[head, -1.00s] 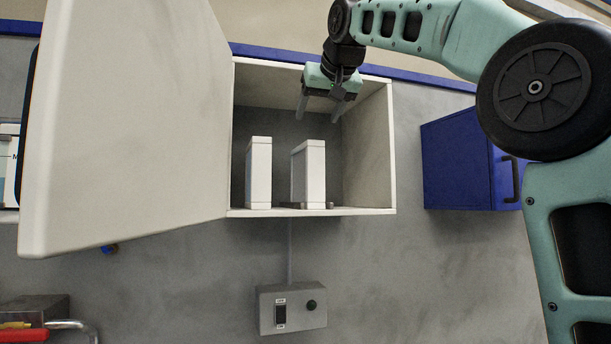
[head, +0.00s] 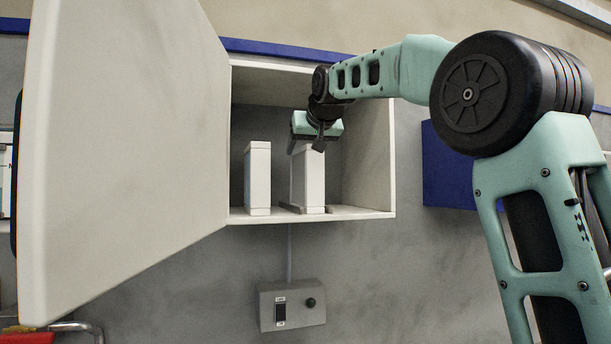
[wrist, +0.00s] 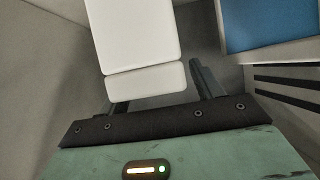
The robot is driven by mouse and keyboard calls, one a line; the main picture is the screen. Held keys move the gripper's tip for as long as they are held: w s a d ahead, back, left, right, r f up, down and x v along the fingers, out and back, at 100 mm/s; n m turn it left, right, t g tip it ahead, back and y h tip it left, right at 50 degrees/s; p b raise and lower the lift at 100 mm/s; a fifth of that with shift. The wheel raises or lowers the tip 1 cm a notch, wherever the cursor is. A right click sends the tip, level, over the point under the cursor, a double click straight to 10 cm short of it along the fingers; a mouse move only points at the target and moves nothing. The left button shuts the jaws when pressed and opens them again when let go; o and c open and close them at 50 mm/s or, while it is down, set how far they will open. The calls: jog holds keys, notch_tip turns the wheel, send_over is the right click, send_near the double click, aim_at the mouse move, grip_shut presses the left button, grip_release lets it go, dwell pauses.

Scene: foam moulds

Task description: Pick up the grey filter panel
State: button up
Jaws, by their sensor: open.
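Two pale panels stand upright inside an open white cabinet (head: 362,213): a left panel (head: 257,178) and a right panel (head: 308,185). Both look whitish grey in the head view, and I cannot tell from colour which is the grey filter panel. My gripper (head: 307,147) is open at the top of the right panel. In the wrist view, a pale panel (wrist: 135,35) lies ahead of and roughly between the open fingers of my gripper (wrist: 163,92). Whether the fingers touch it cannot be told.
The cabinet door (head: 125,150) stands open to the left. The cabinet's right wall (head: 370,150) is close to my arm. A blue-faced thing with a pale edge (wrist: 265,22) is beside the panel in the wrist view. A control box (head: 292,305) is below; a blue cabinet (head: 448,175) is right.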

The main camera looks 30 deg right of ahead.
jog(key=shift+c, duration=0.3)
jog(key=c, duration=1.4)
jog(key=shift+o, duration=0.2)
jog(key=shift+r, duration=0.15)
